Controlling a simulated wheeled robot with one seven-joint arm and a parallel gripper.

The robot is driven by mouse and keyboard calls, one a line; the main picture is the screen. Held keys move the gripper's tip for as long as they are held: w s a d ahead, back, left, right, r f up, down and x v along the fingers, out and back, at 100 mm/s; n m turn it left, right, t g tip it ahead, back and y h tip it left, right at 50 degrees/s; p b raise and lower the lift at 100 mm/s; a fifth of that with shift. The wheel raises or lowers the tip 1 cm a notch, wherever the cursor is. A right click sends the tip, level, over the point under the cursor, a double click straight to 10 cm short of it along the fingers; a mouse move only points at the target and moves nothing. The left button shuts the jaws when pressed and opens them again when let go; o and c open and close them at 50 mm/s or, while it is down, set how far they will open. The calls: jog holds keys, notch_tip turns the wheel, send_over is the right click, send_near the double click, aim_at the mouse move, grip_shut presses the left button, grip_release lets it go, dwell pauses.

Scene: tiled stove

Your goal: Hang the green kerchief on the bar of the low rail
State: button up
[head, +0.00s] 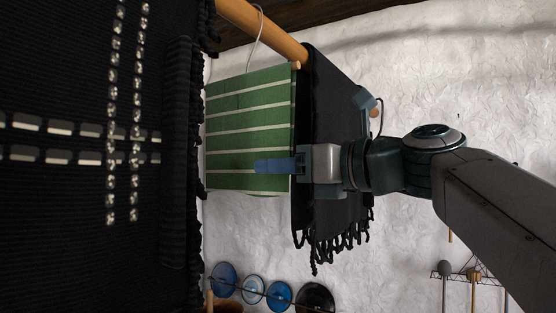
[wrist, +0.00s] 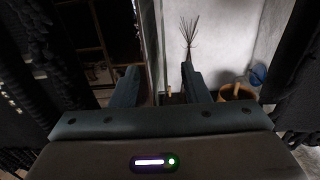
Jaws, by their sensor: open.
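The green kerchief (head: 235,125) has pale stripes and hangs spread out in the middle of the head view. Its top edge is close to a wooden bar (head: 262,30) that slopes down to the right. I cannot tell whether the cloth touches the bar. My gripper (head: 270,166) reaches in from the right, its fingers overlapping the kerchief's lower right part in the picture. In the wrist view my gripper (wrist: 160,77) is open, with a clear gap between its fingers.
A black fringed cloth (head: 328,130) hangs from the bar beside the kerchief, behind my gripper. A large black patterned cloth (head: 70,210) fills the left. Blue plates (head: 223,277) line the bottom. A pale rough wall (head: 430,75) stands behind. The wrist view shows a pot (wrist: 237,93).

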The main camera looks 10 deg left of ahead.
aim_at(293, 143)
jog(key=shift+x, duration=1.45)
grip_shut()
jog(key=shift+p, duration=0.3)
jog(key=shift+r, duration=0.1)
jog(key=shift+r+p, duration=1.55)
jog(key=shift+r, duration=0.15)
jog(key=shift+d, duration=0.15)
jog(key=shift+b+v, duration=0.3)
jog(key=shift+v, duration=3.05)
